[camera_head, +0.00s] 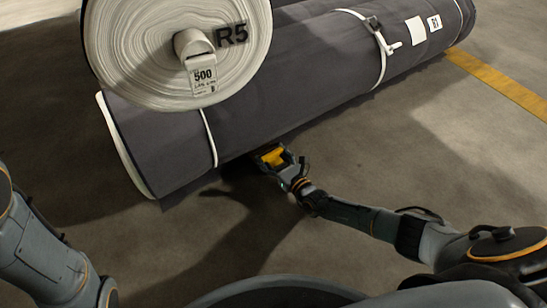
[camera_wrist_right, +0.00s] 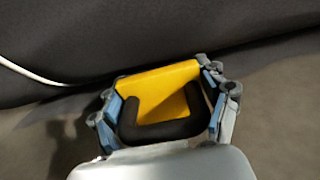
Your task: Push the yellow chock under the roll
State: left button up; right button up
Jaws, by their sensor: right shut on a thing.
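The yellow chock (camera_head: 271,156) is on the floor at the lower front side of the large grey roll (camera_head: 290,75). My right gripper (camera_head: 277,162) is shut on the chock. In the right wrist view the chock (camera_wrist_right: 160,88) is a yellow wedge with a black handle (camera_wrist_right: 165,130), between the two fingers of my right gripper (camera_wrist_right: 165,108). Its far edge is close to the dark roll (camera_wrist_right: 150,40); I cannot tell if they touch. My left arm shows at the left edge of the head view, but its gripper is not seen.
A second roll with a pale end marked R5 (camera_head: 180,50) lies on top at the upper left. White straps (camera_head: 378,50) go around the grey roll. A yellow floor line (camera_head: 500,82) runs at the right. The floor in front is clear.

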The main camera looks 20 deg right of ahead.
jog(key=shift+w+a+f, duration=0.15)
jog(key=shift+w, duration=0.45)
jog(key=o, duration=1.4)
jog(key=shift+o, duration=1.2)
